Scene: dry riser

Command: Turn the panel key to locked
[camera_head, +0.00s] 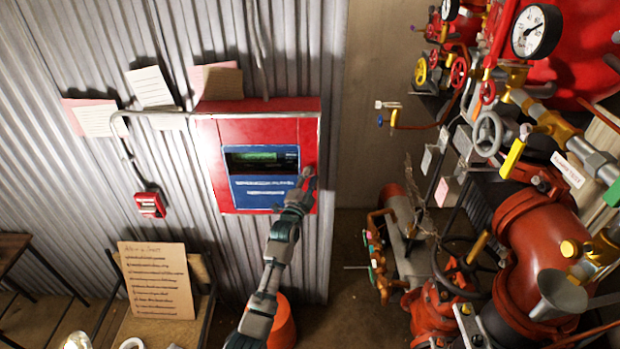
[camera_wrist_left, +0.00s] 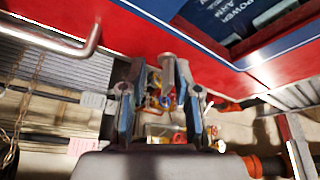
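The red alarm panel (camera_head: 215,160) hangs on the corrugated wall, with a blue face and a small lit display. My left gripper (camera_head: 306,180) is at the panel's right edge, beside the blue face, and covers the key area in the head view. In the left wrist view my left gripper (camera_wrist_left: 161,72) has its two fingers apart. A short grey metal cylinder (camera_wrist_left: 168,72), possibly the key or its lock, shows between the fingertips, nearer the right one. Contact with it is not clear, and its turned position cannot be read. My right gripper is not in view.
A red call point (camera_head: 150,204) is on the wall left of the panel. Paper notes (camera_head: 150,87) are above it, and a written board (camera_head: 157,280) stands below. Red pipes and valves (camera_head: 530,235) crowd the right side. An orange bucket-like object (camera_head: 283,322) is behind my arm.

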